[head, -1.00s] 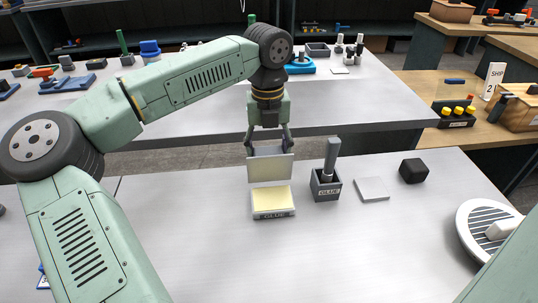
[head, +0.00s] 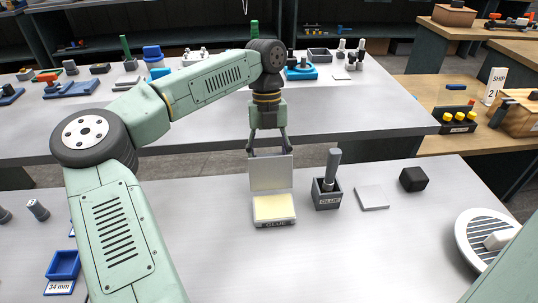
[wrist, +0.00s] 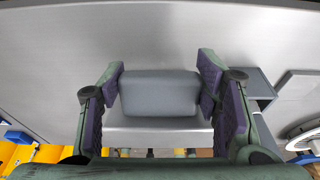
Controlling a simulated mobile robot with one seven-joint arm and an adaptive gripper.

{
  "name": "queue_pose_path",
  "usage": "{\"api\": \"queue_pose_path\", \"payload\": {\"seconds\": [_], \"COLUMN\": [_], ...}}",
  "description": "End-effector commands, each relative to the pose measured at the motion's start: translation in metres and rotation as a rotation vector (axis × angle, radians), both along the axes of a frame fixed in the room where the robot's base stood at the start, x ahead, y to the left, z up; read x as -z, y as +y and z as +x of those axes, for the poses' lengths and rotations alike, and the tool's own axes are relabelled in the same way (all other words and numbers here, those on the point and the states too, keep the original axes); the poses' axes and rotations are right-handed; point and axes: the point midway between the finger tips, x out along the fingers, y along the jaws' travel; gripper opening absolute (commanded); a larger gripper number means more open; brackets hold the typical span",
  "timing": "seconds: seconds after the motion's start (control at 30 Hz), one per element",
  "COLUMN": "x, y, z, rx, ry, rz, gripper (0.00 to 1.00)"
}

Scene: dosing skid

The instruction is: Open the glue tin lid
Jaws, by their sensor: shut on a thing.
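The glue tin (head: 274,222) stands on the near bench with its label facing the front and cream-coloured glue (head: 273,207) showing inside. Its lid (head: 271,174) stands up, roughly upright, along the tin's back edge. My gripper (head: 268,151) is at the lid's top edge and is shut on it. In the wrist view a grey block-like part of the lid (wrist: 160,92) lies between the purple finger pads, above a lighter grey face. The tin's inside is hidden in that view.
A dark glue pot (head: 326,199) with an upright brush handle stands right of the tin. A flat grey plate (head: 372,197) and a black cube (head: 413,179) lie further right. The bench in front of the tin is clear.

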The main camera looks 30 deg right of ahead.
Motion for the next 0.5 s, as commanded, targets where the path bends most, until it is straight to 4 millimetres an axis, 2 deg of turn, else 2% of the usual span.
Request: {"api": "queue_pose_path", "payload": {"seconds": [0.17,0.2,0.5], "x": [0.0025,0.0025,0.0011], "y": [0.0005,0.0006,0.0003], "z": [0.0005,0.0004,-0.0002], "rx": [-0.002,-0.002,-0.001], "ry": [-0.001,-0.001,0.0], "rz": [0.001,0.001,0.002], "gripper": [0.07,0.59,0.78]}}
